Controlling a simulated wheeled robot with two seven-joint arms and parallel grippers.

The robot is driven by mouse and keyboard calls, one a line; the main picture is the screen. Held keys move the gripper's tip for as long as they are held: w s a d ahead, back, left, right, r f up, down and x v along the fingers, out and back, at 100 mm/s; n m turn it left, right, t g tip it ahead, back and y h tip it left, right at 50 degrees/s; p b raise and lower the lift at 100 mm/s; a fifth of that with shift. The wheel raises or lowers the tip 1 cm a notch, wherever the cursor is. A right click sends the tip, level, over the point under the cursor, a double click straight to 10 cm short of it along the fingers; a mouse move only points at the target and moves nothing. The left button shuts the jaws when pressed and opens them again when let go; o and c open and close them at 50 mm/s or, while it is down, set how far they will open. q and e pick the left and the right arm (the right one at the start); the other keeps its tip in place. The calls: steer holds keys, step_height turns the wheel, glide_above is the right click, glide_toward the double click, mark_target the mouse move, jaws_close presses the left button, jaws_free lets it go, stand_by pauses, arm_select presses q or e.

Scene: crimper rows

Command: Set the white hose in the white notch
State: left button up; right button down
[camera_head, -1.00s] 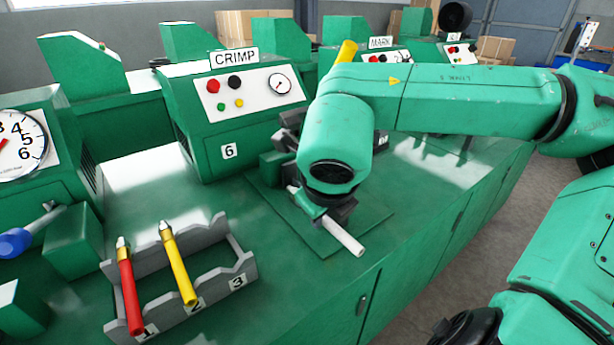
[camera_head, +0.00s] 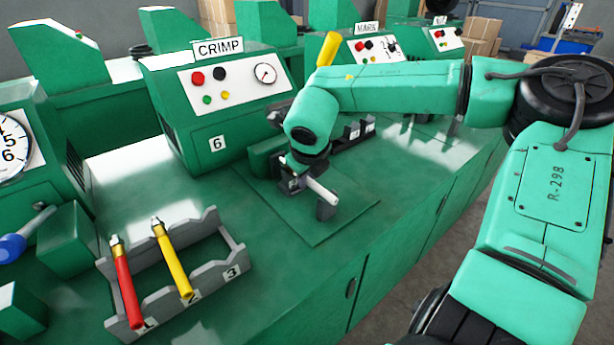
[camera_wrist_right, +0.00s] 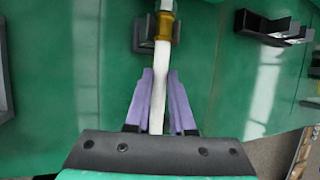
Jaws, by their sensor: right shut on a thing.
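The white hose (camera_head: 322,192) is in my right gripper (camera_head: 300,178), above the green mat in front of the CRIMP machine. In the right wrist view the purple fingers (camera_wrist_right: 160,90) are closed about the white hose (camera_wrist_right: 161,75), which runs forward to a brass collar (camera_wrist_right: 165,28). A dark block (camera_wrist_right: 143,38) lies beside and behind the collar; I cannot tell if they touch. I cannot make out which notch is the white one. My left gripper is out of view.
A grey rack (camera_head: 215,255) at front left holds a red hose (camera_head: 126,285) and a yellow hose (camera_head: 172,260); the place by label 3 is empty. A dark slotted rack (camera_head: 352,133) stands behind my right arm. The CRIMP machine (camera_head: 215,110) rises close behind-left. The mat's right part (camera_head: 350,205) is clear.

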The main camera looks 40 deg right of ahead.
steer(key=shift+f, duration=0.3)
steer(key=c, duration=0.8)
jaws_free()
steer(key=shift+o, duration=0.2)
